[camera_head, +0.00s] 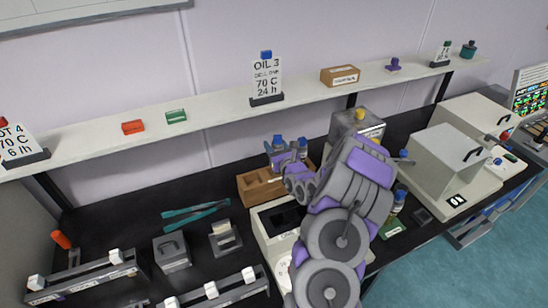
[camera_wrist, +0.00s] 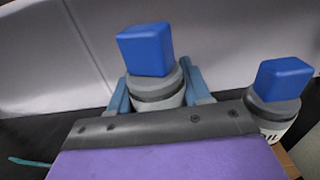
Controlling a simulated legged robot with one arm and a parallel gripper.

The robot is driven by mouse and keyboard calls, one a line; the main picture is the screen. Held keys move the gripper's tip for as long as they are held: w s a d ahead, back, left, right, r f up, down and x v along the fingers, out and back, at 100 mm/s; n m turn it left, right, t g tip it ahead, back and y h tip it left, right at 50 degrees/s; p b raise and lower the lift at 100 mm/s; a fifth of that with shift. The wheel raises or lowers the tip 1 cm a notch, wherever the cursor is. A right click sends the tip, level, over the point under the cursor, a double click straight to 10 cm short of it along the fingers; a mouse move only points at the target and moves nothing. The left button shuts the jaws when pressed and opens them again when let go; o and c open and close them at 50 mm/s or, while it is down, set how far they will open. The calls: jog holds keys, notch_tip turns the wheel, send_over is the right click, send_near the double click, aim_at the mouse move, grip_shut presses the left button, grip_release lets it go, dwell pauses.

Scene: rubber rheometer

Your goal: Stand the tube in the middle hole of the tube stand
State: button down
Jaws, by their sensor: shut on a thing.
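The tube (camera_wrist: 155,92), with a grey collar and a blue square cap, is between the two blue fingers of my gripper (camera_wrist: 158,96) in the wrist view. It looks roughly upright. In the head view its blue cap (camera_head: 278,140) shows above the wooden tube stand (camera_head: 258,188). A second blue-capped tube (camera_wrist: 276,103), with lettering on its label, stands to the right of my gripper. My gripper and arm hide much of the stand. The held tube's lower end is hidden, so I cannot tell whether it is in a hole.
A white instrument (camera_head: 262,222) with a dark opening stands in front of the stand. Teal tongs (camera_head: 195,213) lie to the left on the black bench. A shelf (camera_head: 215,112) with an OIL 3 sign (camera_head: 267,78) runs behind. Grey ovens (camera_head: 450,155) stand at right.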

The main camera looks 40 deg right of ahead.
jog(key=f, duration=0.3)
jog(key=shift+a+f+b, duration=0.25)
jog(key=shift+f+b, duration=0.1)
jog(key=shift+b, duration=0.05)
jog(key=shift+f, duration=0.15)
jog(key=c, duration=0.5)
grip_release()
jog(key=shift+d, duration=0.2)
